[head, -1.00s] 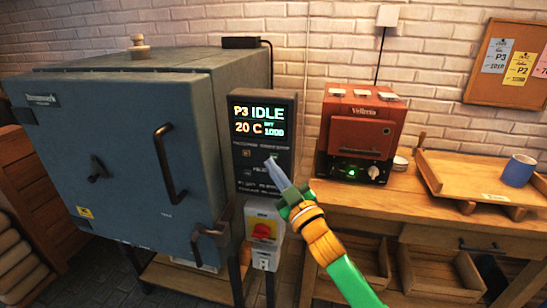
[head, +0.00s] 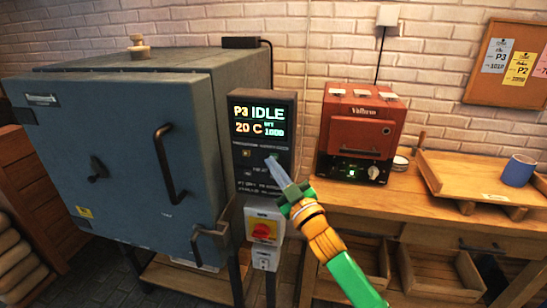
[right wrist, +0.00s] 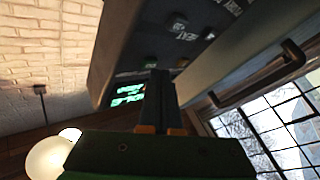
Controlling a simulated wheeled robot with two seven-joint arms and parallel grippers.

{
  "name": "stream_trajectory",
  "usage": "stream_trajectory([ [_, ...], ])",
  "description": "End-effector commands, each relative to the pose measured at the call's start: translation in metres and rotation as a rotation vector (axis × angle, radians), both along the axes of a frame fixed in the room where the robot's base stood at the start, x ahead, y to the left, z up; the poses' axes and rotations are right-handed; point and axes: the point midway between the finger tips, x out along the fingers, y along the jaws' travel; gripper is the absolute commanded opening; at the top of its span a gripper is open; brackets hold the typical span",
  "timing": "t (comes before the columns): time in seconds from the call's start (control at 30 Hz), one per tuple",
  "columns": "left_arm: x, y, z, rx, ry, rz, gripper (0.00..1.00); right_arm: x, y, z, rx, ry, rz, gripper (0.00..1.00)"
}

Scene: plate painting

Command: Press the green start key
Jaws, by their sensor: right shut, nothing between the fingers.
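The kiln's control panel (head: 264,188) shows a lit display (head: 262,118) reading P3 IDLE, 20 C and 1000. My right gripper (head: 271,161) is shut and empty, its tip in front of the panel's upper right key. In the head view the tip partly covers that key, with a green bit showing beside it. In the right wrist view, a dark green key (right wrist: 151,61) shows just beyond the shut fingers (right wrist: 157,78). I cannot read its label or tell whether the tip touches it. The left gripper is not in view.
The blue-grey kiln (head: 115,150) stands left of the panel, its door handle (head: 168,165) sticking out. A red and yellow switch (head: 263,231) sits below the panel. A small red oven (head: 360,130) and a blue mug (head: 518,171) stand on the wooden bench (head: 400,190).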

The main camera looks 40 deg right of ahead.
Motion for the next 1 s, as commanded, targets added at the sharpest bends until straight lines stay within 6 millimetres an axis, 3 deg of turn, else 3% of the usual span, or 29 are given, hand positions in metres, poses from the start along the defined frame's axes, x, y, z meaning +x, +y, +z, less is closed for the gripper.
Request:
stream_trajectory([
  [1.0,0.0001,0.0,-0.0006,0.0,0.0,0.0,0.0,0.0054,-0.0063,-0.0002,0.0,0.001,0.0,0.0],
])
